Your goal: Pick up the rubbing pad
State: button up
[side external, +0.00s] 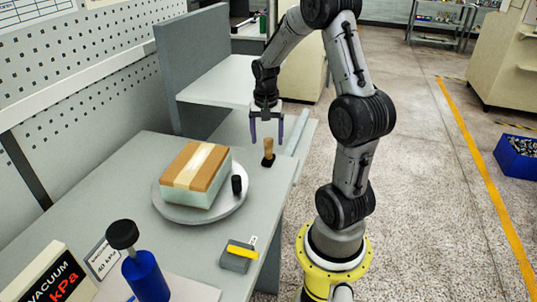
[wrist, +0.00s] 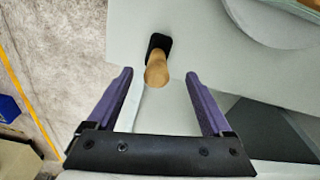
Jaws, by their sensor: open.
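The rubbing pad (side external: 268,153) looks like a wooden handle upright on a small black base. It stands on the grey table to the right of the round plate, near the table's right edge. In the wrist view the rubbing pad (wrist: 157,68) shows beyond the fingertips, roughly midway between them. My gripper (side external: 267,140) has purple fingers pointing down, spread apart and empty, above and slightly behind the pad. In the wrist view my gripper (wrist: 159,75) is also open, with nothing between its fingers.
A round grey plate (side external: 175,213) holds a block with wooden top strips (side external: 201,168) and a small black cylinder (side external: 236,185). A blue bottle-like object (side external: 147,277), a yellow-and-grey tool (side external: 238,256) and a vacuum sign (side external: 50,278) are at the front. Grey panels stand behind.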

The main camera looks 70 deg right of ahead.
aim_at(269, 152)
jog(key=shift+s+d+f, duration=0.15)
jog(key=shift+f, duration=1.4)
jog(key=shift+s+d+f, duration=0.1)
jog(key=shift+f, duration=1.45)
grip_shut()
